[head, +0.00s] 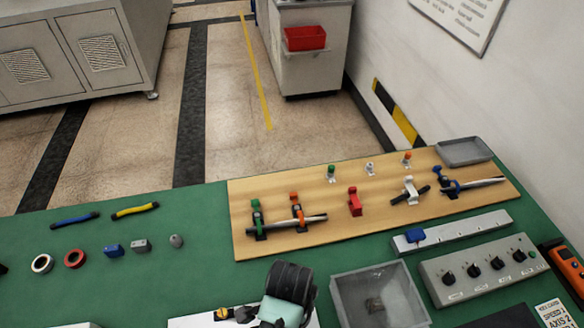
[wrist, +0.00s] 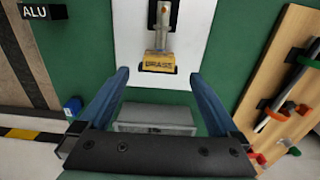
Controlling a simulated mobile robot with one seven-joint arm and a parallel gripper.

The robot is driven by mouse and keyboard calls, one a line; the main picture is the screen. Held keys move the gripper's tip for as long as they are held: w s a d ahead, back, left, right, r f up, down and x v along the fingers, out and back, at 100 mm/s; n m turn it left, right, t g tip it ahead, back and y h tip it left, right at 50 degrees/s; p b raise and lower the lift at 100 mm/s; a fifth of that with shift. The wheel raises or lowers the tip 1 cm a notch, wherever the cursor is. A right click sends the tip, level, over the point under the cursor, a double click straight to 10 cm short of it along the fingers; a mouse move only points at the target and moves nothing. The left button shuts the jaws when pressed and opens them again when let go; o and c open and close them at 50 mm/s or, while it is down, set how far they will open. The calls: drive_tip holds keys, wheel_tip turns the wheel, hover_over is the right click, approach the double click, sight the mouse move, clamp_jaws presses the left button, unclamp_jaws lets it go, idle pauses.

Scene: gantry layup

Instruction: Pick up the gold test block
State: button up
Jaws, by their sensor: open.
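The gold test block (wrist: 158,62), marked BRASS, shows in the wrist view at the top centre, on a white panel (wrist: 205,30). A grey fitting (wrist: 163,18) stands just beyond it. My gripper (wrist: 158,76) is open, with its two blue fingers spread wide. The block lies just past the fingertips, roughly centred in the gap, and nothing is held. In the head view, part of the white panel (head: 190,322) shows at the bottom edge. A small gold-orange piece (head: 245,313) is on it, beside my dark wrist; I cannot tell if it is the block.
A grey open bin (head: 340,290) stands right of my wrist. A wooden board (head: 330,230) with clamps and rods lies behind.

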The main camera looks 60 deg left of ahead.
drive_tip(key=shift+d+f+p, duration=0.15)
drive_tip(key=shift+f+p, duration=0.15)
drive_tip(key=shift+f, duration=2.9)
clamp_jaws()
